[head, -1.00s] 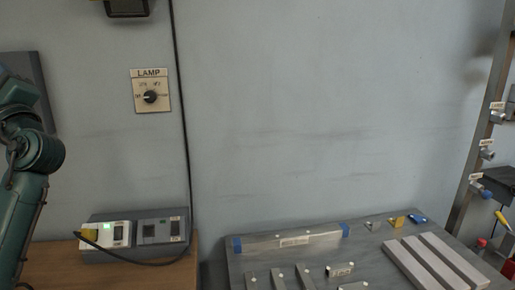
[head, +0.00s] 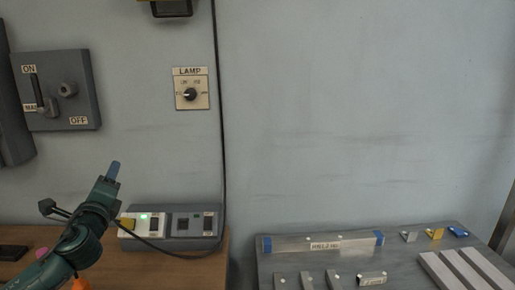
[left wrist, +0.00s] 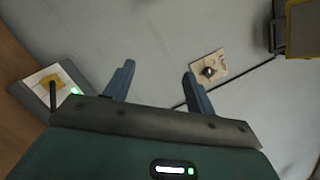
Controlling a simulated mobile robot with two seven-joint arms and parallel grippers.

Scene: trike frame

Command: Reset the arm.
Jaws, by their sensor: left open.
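My left gripper (head: 113,172) is in the lower left of the head view, pointing up in front of the wall, left of the socket box. In the left wrist view my left gripper (left wrist: 158,78) shows two blue-grey fingers apart with nothing between them. The lamp switch plate (head: 191,88) with its black knob is on the wall above; it also shows beyond the right finger in the left wrist view (left wrist: 208,67). My right gripper is in neither view.
A grey ON/OFF main switch box (head: 88,110) is on the wall at left. The socket box (head: 190,232) with a yellow plug stands on the wooden bench (head: 205,268). A black cable (head: 219,110) hangs down the wall. A grey table (head: 270,268) at right holds metal bars.

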